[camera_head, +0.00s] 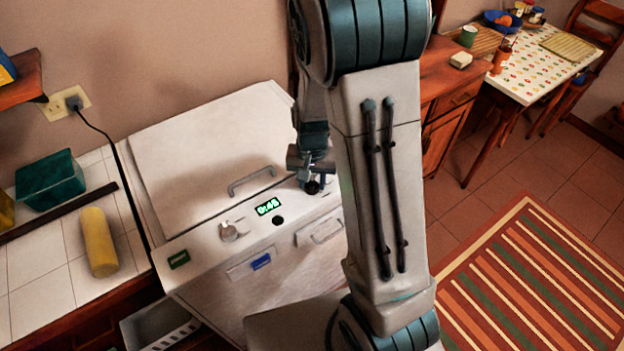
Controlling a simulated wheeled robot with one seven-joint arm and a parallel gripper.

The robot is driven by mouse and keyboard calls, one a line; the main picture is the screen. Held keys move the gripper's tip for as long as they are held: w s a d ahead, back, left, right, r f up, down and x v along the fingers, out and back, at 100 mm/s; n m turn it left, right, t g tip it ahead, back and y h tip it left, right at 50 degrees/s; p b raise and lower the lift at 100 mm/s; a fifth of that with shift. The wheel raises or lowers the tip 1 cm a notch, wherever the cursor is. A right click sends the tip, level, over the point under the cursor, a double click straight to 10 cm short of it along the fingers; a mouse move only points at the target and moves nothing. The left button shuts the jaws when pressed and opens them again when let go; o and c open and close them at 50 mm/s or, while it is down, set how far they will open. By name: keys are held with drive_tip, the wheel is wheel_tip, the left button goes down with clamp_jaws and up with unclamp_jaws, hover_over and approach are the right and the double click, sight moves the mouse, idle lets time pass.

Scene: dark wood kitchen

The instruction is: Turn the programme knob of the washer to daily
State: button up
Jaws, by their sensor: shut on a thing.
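The white washer (205,265) stands against the wall, with its controls along the sloping front panel. My gripper (312,183) points down at the right end of this panel and is shut on a dark round knob (313,188), mostly hidden by the fingers. A pale knob (231,231) sits further left on the panel, clear of my gripper. Between them are a lit green display (268,206) and a small dark button (278,220). Knob markings are too small to read, so I cannot tell which setting either knob points to.
The washer's flat lid (205,150) has a grey handle (252,182). A tiled counter (30,285) at left holds a green container (50,180) and a yellow cylinder (99,242). A black cord (118,150) runs beside the washer. A striped rug (540,280) lies at right.

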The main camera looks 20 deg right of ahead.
sight(312, 182)
drive_tip(key=m+p, duration=0.1)
drive_tip(key=m, duration=0.5)
drive_tip(key=shift+r+m, duration=0.15)
drive_tip(key=shift+m, duration=0.15)
drive_tip(key=m+p, duration=0.2)
drive_tip(key=m, duration=0.3)
drive_tip(key=shift+w+p, duration=0.1)
drive_tip(key=shift+p, duration=0.2)
drive_tip(key=o, duration=1)
wheel_tip(312, 182, up, 14)
drive_tip(key=shift+f, duration=0.2)
